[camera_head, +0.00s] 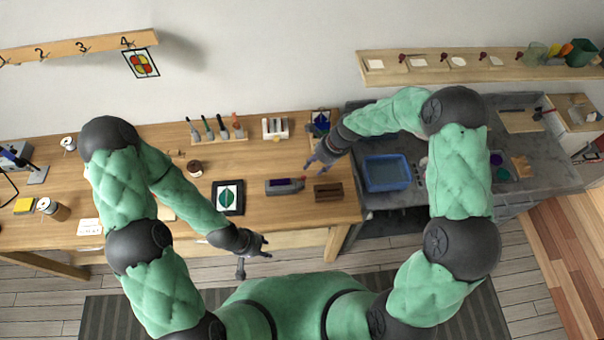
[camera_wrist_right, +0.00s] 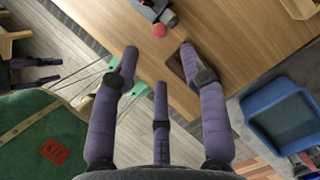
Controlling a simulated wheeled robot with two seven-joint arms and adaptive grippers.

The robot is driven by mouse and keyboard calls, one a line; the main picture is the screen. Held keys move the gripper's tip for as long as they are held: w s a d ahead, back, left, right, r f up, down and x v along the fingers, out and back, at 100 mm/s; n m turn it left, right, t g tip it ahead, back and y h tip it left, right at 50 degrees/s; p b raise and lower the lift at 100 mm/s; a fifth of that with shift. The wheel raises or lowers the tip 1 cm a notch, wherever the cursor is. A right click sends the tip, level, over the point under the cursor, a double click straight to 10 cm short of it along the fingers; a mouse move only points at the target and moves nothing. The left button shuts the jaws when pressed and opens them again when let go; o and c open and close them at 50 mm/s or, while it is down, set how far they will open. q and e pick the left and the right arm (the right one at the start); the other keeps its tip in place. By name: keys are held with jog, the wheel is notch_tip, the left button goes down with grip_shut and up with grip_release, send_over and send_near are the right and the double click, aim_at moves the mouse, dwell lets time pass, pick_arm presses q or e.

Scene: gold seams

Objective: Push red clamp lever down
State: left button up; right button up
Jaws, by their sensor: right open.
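The clamp (camera_head: 284,187) is a grey block with a purple inset, lying near the front edge of the wooden bench. Its red lever tip (camera_head: 303,179) is at its right end. In the right wrist view the red tip (camera_wrist_right: 159,30) shows as a round knob beside the grey clamp body (camera_wrist_right: 157,12). My right gripper (camera_head: 312,165) is above the bench, just behind and right of the red tip. In the right wrist view its fingers (camera_wrist_right: 158,58) are spread and empty, with the knob beyond them. My left gripper (camera_head: 266,247) hangs in front of the bench edge, fingers apart and empty.
A brown slotted block (camera_head: 328,192) lies right of the clamp. A framed green-and-white picture (camera_head: 228,198) lies to its left. A blue tray (camera_head: 387,172) stands on the grey counter at right. A tool rack (camera_head: 218,136) and small wooden holder (camera_head: 275,129) stand behind.

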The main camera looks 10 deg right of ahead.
aim_at(304, 176)
jog(key=x, duration=1)
jog(key=shift+s+a+f, duration=0.1)
jog(key=shift+f, duration=0.25)
grip_shut()
